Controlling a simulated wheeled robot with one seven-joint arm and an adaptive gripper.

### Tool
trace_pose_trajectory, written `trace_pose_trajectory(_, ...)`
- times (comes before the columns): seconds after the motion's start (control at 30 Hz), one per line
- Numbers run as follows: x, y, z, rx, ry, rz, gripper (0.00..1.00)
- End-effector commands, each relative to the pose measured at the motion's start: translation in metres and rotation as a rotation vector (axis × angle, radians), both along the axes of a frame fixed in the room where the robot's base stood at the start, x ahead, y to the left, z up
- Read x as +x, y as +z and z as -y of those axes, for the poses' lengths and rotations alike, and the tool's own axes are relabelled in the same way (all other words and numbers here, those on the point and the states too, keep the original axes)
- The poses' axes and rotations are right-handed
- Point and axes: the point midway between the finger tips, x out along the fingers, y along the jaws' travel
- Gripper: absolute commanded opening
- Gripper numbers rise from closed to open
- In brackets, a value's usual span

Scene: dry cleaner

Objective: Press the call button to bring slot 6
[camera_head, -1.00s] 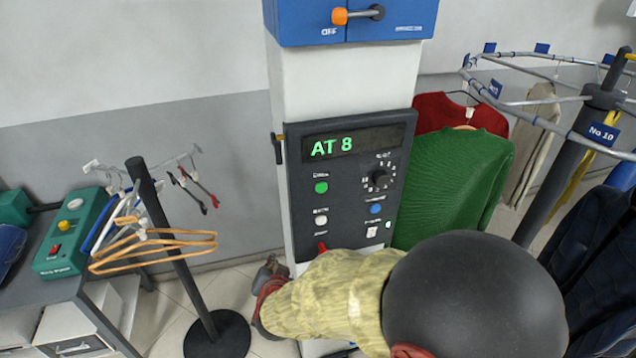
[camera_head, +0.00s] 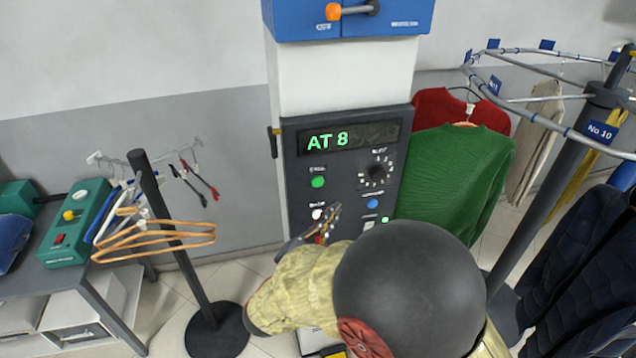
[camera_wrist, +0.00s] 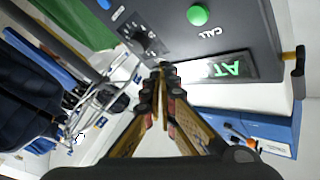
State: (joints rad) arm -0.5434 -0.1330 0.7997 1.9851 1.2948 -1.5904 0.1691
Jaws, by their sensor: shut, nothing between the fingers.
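The dark control panel (camera_head: 345,165) on the white column has a lit display (camera_head: 328,141) reading "AT 8". The green button (camera_head: 318,182) is at its left; the wrist view shows it upside down (camera_wrist: 198,14), labelled CALL. A black selector dial (camera_head: 377,173) is at right, also in the wrist view (camera_wrist: 148,42); its setting is too small to read. My gripper (camera_head: 337,207) is shut and empty, in front of the panel's lower part, right of and below the green button. In the wrist view its tips (camera_wrist: 163,66) appear between dial and display. No contact is evident.
A white button (camera_head: 317,214) and a blue button (camera_head: 373,203) sit lower on the panel. A green sweater (camera_head: 452,175) hangs close at right on the conveyor rail (camera_head: 540,118). A hanger stand (camera_head: 172,240) stands at left.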

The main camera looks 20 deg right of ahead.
Motion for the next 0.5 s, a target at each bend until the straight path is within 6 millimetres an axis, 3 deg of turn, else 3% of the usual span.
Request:
trace_pose_trajectory(0.27,0.003,0.000,0.000,0.001,0.001,-0.001,0.00)
trace_pose_trajectory(0.5,0.026,-0.001,0.000,0.000,0.000,-0.002,0.00)
